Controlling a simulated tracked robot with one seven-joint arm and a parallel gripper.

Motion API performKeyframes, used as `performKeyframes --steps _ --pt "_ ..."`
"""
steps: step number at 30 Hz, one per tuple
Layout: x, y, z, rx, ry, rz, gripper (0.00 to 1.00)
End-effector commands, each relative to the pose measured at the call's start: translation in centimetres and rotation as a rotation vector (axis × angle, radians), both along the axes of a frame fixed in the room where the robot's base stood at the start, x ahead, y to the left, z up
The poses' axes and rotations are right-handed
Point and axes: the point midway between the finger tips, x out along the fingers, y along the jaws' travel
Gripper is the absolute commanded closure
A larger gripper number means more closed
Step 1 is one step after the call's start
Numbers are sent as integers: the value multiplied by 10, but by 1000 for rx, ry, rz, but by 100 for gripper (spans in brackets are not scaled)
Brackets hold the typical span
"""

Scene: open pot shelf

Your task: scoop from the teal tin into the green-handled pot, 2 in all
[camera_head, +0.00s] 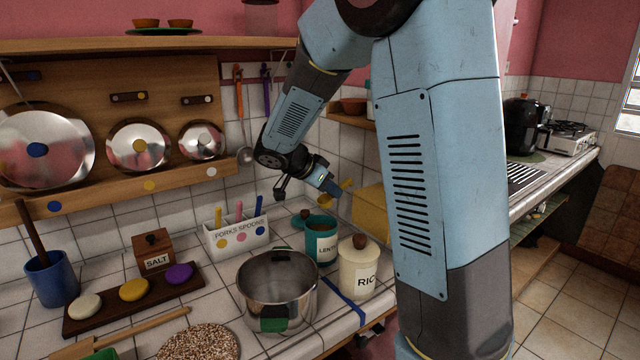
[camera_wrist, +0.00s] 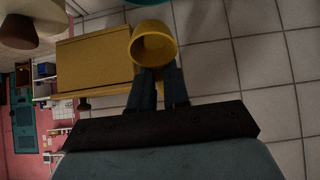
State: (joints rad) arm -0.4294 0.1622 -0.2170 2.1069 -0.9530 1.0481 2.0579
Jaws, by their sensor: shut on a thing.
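The teal tin (camera_head: 320,241), with a label starting "LENT", stands open on the tiled counter. The steel pot (camera_head: 278,290) with green handles stands in front and to the left of it; I see no contents in its visible inside. My gripper (camera_head: 333,187) is shut on a yellow scoop (camera_head: 347,184), held above and slightly right of the teal tin. In the wrist view the scoop's round cup (camera_wrist: 153,43) sits beyond my fingers (camera_wrist: 159,88); I cannot tell whether it holds anything. A teal edge (camera_wrist: 191,2) shows at the top of that view.
A cream RICE tin (camera_head: 358,268) with a brown knob stands right of the pot, beside a blue strip. A yellow box (camera_head: 374,210) stands behind. The forks and spoons holder (camera_head: 237,236), salt box (camera_head: 154,252) and a wooden spoon (camera_head: 140,329) lie left.

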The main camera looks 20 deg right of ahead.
Motion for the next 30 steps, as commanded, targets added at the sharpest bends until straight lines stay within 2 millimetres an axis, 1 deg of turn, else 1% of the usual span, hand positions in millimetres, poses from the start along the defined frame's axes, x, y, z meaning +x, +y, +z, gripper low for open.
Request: performKeyframes --steps 11,24,30 --pt "-1 11 -17 -7 -1 16 100" --pt "-4 19 -48 -6 -1 15 100" --pt "-4 19 -62 -7 -1 13 100"
